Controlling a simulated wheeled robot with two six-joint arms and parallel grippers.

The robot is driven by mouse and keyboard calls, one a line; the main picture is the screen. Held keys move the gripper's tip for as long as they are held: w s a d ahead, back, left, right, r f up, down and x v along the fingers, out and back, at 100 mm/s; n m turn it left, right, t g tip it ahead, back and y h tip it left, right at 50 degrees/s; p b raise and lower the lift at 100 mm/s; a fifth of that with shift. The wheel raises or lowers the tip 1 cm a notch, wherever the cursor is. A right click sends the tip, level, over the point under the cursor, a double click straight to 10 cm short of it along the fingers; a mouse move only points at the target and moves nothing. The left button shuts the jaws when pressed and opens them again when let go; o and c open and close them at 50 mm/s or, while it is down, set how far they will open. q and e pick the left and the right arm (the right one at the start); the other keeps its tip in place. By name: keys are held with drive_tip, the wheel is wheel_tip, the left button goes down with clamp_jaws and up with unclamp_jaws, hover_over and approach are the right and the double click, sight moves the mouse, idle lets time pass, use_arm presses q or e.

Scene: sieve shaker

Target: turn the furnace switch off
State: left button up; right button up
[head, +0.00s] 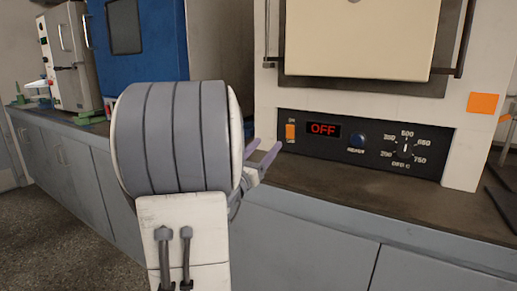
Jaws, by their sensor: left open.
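The furnace (265,85) stands on the counter at the right, with a black control panel (370,160) low on its front. The orange furnace switch (290,132) is at the panel's left end. The red display (323,129) beside it reads OFF. My left gripper (263,156) is just left of and below the switch, its two purple-grey fingertips apart and empty. They look clear of the switch, though depth is hard to judge. My left arm's large joint hides most of the gripper body. My right gripper is not in view.
The panel also has a blue knob (357,140) and a temperature dial (406,147). The cream furnace door (360,40) is above. A blue cabinet (150,45) and a grey-white machine (65,55) stand at the left. The counter front (300,235) runs below.

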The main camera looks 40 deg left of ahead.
use_arm(q)
drive_tip(key=shift+s+d, duration=0.2)
drive_tip(key=shift+s, duration=0.6)
drive_tip(key=shift+s+d, duration=0.2)
drive_tip(key=shift+s, duration=0.6)
